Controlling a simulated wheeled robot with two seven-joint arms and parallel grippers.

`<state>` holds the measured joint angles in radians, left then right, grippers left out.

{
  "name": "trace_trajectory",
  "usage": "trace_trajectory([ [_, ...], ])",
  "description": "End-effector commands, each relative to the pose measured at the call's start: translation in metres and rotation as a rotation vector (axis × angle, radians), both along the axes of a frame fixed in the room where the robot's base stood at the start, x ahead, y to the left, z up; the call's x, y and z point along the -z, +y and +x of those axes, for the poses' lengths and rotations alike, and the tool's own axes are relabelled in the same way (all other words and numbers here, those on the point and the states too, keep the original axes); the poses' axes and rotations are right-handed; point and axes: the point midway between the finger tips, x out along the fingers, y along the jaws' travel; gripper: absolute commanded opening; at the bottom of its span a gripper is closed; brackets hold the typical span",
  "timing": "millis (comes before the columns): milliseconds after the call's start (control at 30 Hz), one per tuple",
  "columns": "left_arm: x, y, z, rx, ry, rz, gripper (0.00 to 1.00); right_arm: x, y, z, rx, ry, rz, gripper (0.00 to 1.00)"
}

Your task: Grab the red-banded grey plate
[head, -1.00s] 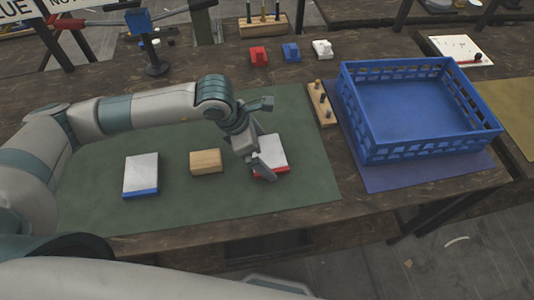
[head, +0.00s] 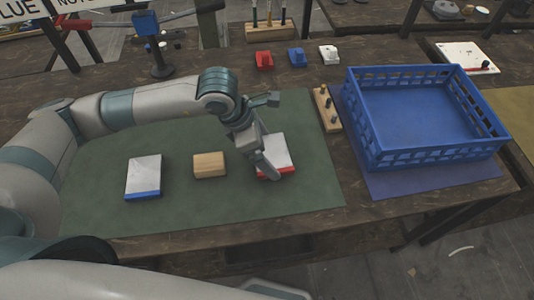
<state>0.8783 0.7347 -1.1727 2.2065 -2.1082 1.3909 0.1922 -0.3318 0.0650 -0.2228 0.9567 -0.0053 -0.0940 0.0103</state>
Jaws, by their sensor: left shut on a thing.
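The red-banded grey plate (head: 276,148) lies on the green mat at the right of the row, its red band along the near edge. My left gripper (head: 268,171) comes down over its left side and near edge and is shut on it. The fingers hide part of the plate and of the red band. The plate appears to be still on the mat. A blue-banded grey plate (head: 143,175) lies at the left of the mat. My right gripper is not in view.
A wooden block (head: 209,165) lies between the plates on the green mat (head: 210,215). A wooden peg holder (head: 326,109) and a blue crate (head: 420,158) stand to the right. Red (head: 264,60), blue (head: 297,57) and white (head: 328,54) items sit behind. A blue-headed press (head: 147,24) stands back left.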

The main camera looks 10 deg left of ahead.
Motion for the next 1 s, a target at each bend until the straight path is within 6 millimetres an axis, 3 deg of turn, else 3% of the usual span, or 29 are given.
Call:
trace_trajectory([
  [100,-0.017,-0.001,0.002,0.002,-0.008,-0.003,0.5,-0.01,0.015,0.025,-0.001,-0.069,0.026,0.31],
  [367,-0.046,-0.047,-0.02,0.008,-0.007,-0.005,0.5,-0.029,0.03,0.062,-0.003,-0.173,0.059,0.31],
  [700,-0.077,-0.091,-0.041,0.004,-0.006,-0.004,0.5,-0.015,0.015,0.053,0.008,-0.083,0.027,0.31],
  [1000,-0.088,-0.105,-0.049,0.0,-0.004,-0.003,0.5,-0.011,0.011,0.049,0.012,-0.052,0.017,0.31],
])
